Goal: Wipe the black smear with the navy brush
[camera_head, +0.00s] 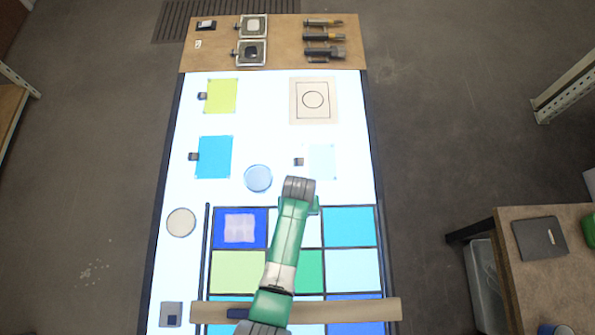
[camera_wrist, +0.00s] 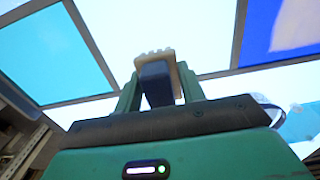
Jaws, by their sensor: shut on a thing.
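My gripper (camera_wrist: 160,95) is shut on a dark navy block with a pale, notched edge, which looks like the navy brush (camera_wrist: 155,82). In the wrist view it stands over the white panel (camera_wrist: 140,30), with a cyan panel to the left and a blue one to the right. Whether the brush touches the panel I cannot tell. In the head view the brush is hidden by my green arm, which reaches over the panel grid. I can make out no black smear in either view; part of the grid lies hidden under my arm.
A blue panel with a pale patch (camera_head: 240,228) lies left of my arm. A clear round dish (camera_head: 258,178) stands just beyond the grid. A wooden bar (camera_head: 350,309) crosses the near end. Several tools (camera_head: 323,38) lie on the far wooden strip (camera_head: 285,27).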

